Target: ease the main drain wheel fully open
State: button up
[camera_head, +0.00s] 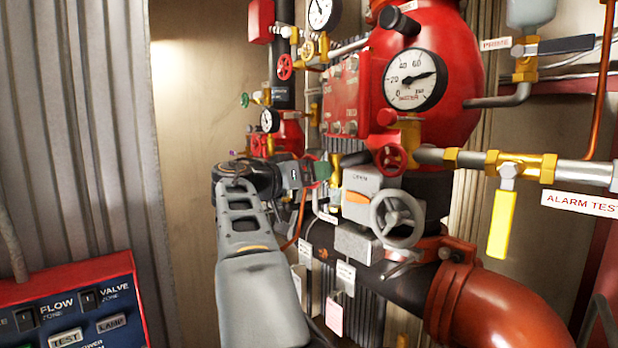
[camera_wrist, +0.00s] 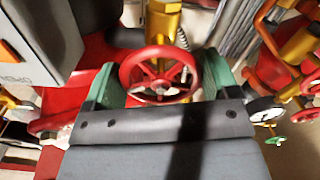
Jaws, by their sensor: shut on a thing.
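A red spoked handwheel (camera_wrist: 160,53) on a brass valve sits between the two green fingers of my gripper (camera_wrist: 158,82) in the wrist view. The fingers are shut on its rim from both sides. No readable label marks it as the main drain wheel. In the head view my gripper (camera_head: 320,171) reaches in beside a brass valve body (camera_head: 335,172); the held wheel is mostly hidden there behind the gripper. How far the wheel is turned cannot be told.
A large pressure gauge (camera_head: 413,80) hangs above. A yellow lever (camera_head: 502,222) is at right. A control panel (camera_head: 75,310) stands at lower left.

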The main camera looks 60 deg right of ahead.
jog(key=shift+n+b, duration=0.6)
jog(key=shift+n, duration=2.2)
jog(key=o, duration=0.8)
jog(key=b+v, duration=0.3)
jog(key=v, duration=1.1)
jog(key=shift+d+r, duration=0.1)
